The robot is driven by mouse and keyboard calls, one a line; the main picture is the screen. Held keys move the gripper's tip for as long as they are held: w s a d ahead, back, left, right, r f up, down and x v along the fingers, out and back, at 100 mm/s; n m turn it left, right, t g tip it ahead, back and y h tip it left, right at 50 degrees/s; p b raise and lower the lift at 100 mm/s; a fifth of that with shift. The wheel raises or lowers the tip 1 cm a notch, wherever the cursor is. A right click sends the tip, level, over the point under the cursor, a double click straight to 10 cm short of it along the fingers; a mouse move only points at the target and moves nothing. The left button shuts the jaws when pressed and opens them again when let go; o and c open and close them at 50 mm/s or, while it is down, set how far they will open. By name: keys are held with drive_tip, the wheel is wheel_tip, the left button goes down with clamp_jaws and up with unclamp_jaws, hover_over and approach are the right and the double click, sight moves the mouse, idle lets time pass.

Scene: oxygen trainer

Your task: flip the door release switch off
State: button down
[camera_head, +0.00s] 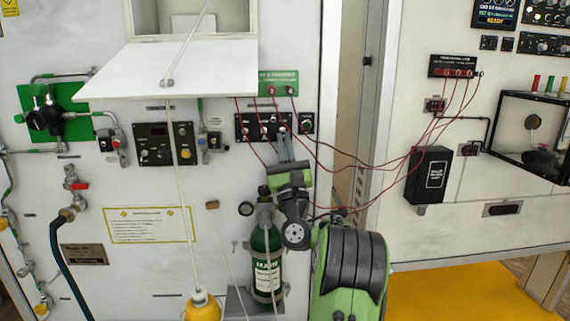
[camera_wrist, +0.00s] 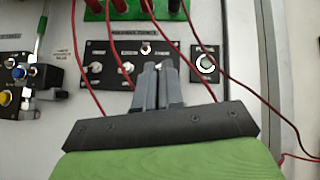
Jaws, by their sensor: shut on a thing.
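My gripper (camera_wrist: 158,66) reaches up to a black switch panel (camera_wrist: 98,75) on the white wall, its fingers together over the panel's right part. It is shut on a switch there, which the fingertips mostly hide. Other toggle switches (camera_wrist: 96,67) show to the left, and one (camera_wrist: 146,47) shows just above the fingers. The panel's print is too small to read, so I cannot tell by label which is the door release switch. In the head view my gripper (camera_head: 284,133) is at the lower right of the same panel (camera_head: 246,126).
A separate small black panel with one switch (camera_wrist: 205,64) is close on the right. Dark red cables (camera_wrist: 205,75) hang from the green socket strip (camera_wrist: 125,9) across the panel and past my gripper. A green cylinder (camera_head: 265,262) stands below, near my arm. A white flap (camera_head: 170,72) juts out above.

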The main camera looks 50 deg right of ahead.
drive_tip(key=shift+f+t+b, duration=0.15)
drive_tip(key=shift+t+b, duration=0.35)
drive_tip(key=shift+b, duration=0.15)
